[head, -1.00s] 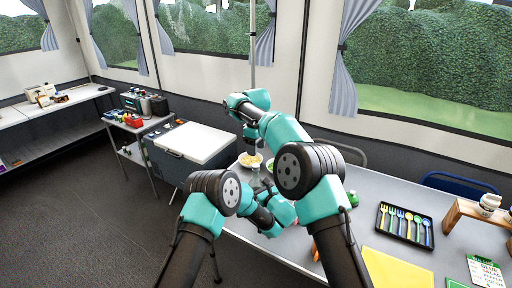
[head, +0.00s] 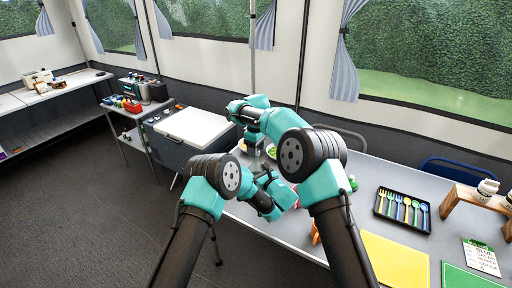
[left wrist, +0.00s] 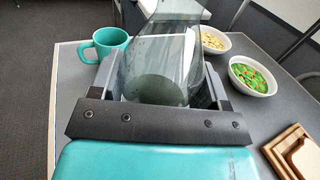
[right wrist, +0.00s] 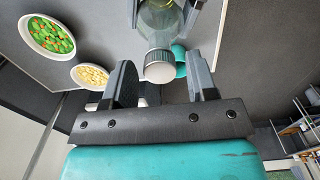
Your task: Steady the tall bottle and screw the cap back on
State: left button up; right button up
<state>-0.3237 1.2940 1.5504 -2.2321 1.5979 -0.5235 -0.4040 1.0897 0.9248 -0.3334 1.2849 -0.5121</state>
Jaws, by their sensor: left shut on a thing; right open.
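The tall clear grey-green bottle (left wrist: 160,55) stands between the fingers of my left gripper (left wrist: 158,76), which is shut on its body. A light grey ribbed cap (right wrist: 159,66) sits at the end of the bottle's neck in the right wrist view; how tightly it is seated cannot be told. My right gripper (right wrist: 162,78) is open, with one finger to each side of the cap and gaps between. In the head view my arms mostly hide the bottle and cap.
A teal mug (left wrist: 106,43) stands beside the bottle. A bowl of pale food (right wrist: 90,75) and a bowl of green and orange pieces (right wrist: 48,36) are near. A cutlery tray (head: 404,211) and yellow mat (head: 395,256) lie farther right. A wooden piece (left wrist: 292,150) is close by.

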jog(key=shift+c, duration=0.3)
jog(key=c, duration=0.9)
jog(key=shift+m, duration=0.9)
jog(key=o, duration=1.1)
jog(key=shift+r, duration=0.15)
notch_tip(320, 180, up, 12)
pick_arm(q)
jog(key=o, duration=1.8)
